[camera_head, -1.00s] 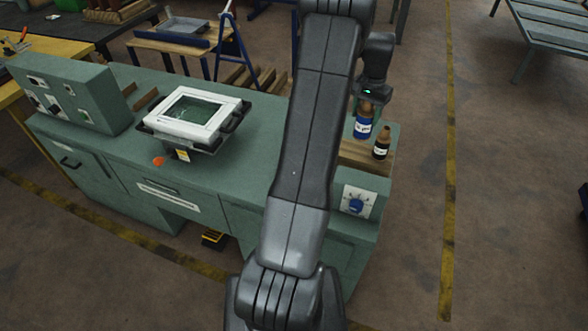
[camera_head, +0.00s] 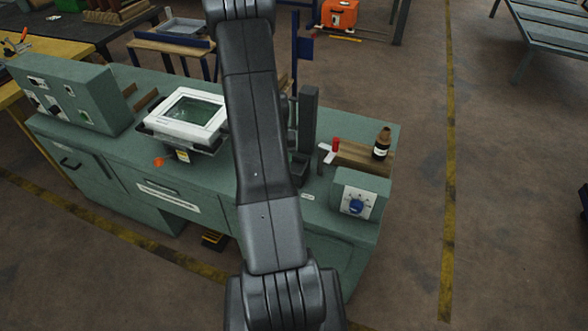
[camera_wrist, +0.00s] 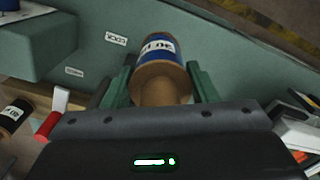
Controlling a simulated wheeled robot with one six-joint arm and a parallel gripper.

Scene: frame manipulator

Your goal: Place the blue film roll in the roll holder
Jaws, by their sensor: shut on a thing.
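In the wrist view the blue film roll (camera_wrist: 158,50), a brown spool with a blue and white label, lies between the green fingers of my gripper (camera_wrist: 161,82). My gripper is shut on it, above the green bench top. In the head view my arm hides the gripper and the roll. I cannot tell for certain which part is the roll holder. A dark upright post (camera_head: 308,118) stands on the bench right of my arm, with a dark box-like part (camera_head: 299,170) at its foot.
A control box with a blue knob (camera_head: 355,206) sits at the bench's front right. A white frame (camera_head: 187,115) is left of my arm.

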